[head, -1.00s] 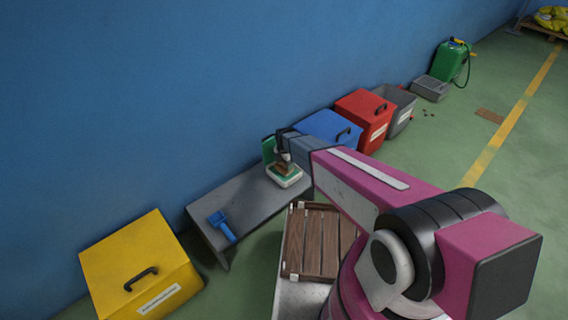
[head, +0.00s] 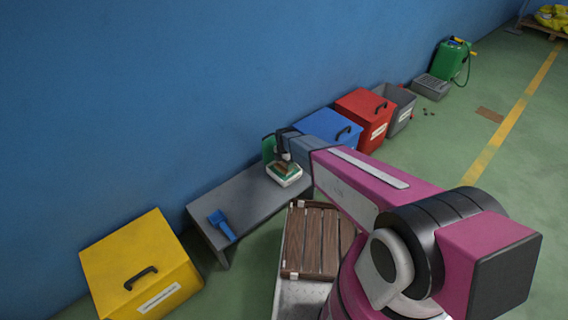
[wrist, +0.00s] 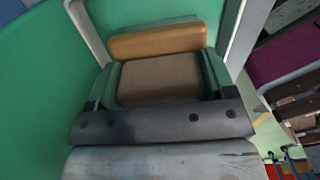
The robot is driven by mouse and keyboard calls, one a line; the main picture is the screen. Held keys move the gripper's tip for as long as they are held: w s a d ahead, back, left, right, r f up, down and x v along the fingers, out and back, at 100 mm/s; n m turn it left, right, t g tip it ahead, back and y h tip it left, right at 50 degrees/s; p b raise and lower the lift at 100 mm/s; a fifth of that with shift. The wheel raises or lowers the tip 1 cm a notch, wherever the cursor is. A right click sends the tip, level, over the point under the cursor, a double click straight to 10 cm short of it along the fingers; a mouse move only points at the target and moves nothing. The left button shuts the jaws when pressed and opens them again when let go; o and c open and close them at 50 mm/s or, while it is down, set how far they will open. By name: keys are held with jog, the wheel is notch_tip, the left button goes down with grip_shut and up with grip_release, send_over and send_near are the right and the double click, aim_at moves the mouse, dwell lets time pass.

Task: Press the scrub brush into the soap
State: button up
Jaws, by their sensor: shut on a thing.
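The scrub brush is a brown wooden block. In the head view the brush (head: 281,169) is at the soap, a green slab in a white-rimmed tray (head: 287,182) on the grey bench. My gripper (head: 284,157) reaches down from above and is shut on the brush. In the wrist view the brush (wrist: 160,78) lies between my green-padded fingers (wrist: 160,88), with its tan edge beyond. The green soap (wrist: 232,20) and the white rim show around it. The brush's underside is hidden, so I cannot tell how firmly it touches the soap.
A blue brush-like tool (head: 222,224) lies on the left of the grey bench (head: 240,196). A green object (head: 268,148) stands close behind the tray. Yellow (head: 130,258), blue (head: 325,124) and red (head: 360,108) boxes line the wall. A wooden slatted crate (head: 312,240) is in front.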

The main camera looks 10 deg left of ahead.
dwell(0.7)
jog(key=shift+r, duration=3.45)
jog(key=shift+r, duration=0.1)
